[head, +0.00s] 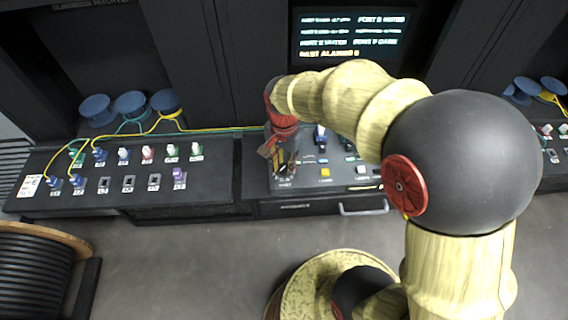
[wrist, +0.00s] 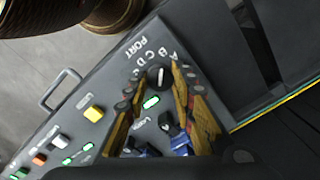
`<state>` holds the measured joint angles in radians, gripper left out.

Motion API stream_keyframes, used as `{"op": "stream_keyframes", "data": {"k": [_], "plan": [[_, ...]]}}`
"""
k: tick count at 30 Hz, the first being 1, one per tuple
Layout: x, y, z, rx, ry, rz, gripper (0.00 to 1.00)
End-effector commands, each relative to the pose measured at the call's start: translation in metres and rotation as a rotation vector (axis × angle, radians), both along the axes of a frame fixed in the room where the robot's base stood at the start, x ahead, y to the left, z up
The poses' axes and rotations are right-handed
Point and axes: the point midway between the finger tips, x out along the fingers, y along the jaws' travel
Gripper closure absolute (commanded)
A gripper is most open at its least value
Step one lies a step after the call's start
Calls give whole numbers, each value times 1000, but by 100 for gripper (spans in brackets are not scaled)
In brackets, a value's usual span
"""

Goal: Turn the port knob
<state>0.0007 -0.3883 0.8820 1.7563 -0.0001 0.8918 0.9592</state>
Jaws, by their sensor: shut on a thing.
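The port knob (wrist: 158,75) is a dark round knob on the grey console, beside the printed word PORT and the letters A, B, C and D. My gripper (wrist: 156,88) reaches down over it in the wrist view, with one finger on each side, and is shut on it. A pale mark shows on the knob, but I cannot tell surely which letter it faces. In the head view my gripper (head: 279,158) is at the left end of the console (head: 300,184), and the knob is mostly hidden by the fingers there.
A yellow button (head: 325,174) and a blue connector (head: 320,138) are close to the right of my gripper. A drawer handle (head: 363,209) sticks out below. A panel of coloured connectors (head: 215,182) stands to the left. A text screen (head: 348,35) is behind.

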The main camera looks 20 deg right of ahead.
Motion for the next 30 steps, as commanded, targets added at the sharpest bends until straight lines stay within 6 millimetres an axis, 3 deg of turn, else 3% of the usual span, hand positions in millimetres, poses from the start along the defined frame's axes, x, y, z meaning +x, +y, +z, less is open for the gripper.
{"op": "stream_keyframes", "data": {"k": [11,30], "plan": [[0,0,2,0,1,175,100],[0,0,2,0,0,774,100]]}}
